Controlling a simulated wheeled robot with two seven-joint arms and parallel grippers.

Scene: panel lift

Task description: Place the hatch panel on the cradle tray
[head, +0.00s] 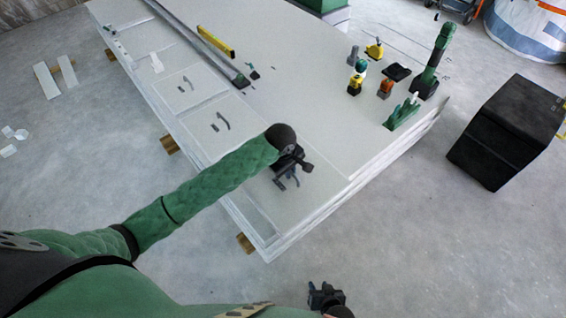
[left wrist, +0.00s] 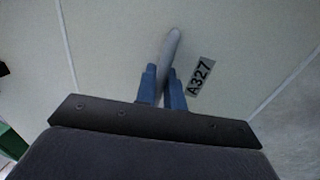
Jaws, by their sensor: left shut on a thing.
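My left gripper (head: 287,180) is over the near end of a long white work surface. In the left wrist view, its blue fingers (left wrist: 166,88) are shut on a grey bar handle (left wrist: 172,45). The handle is on a pale hatch panel (left wrist: 120,50) labelled A327 (left wrist: 200,77). I cannot tell whether this panel is raised or resting. Two more pale panels with dark handles, one farther (head: 183,84) and one nearer (head: 218,122), lie along the left side. I cannot clearly make out the cradle tray. My right gripper (head: 323,297) is low at the bottom edge, clear of the work surface.
A black box (head: 507,130) stands on the floor at right. Floor is clear at lower right.

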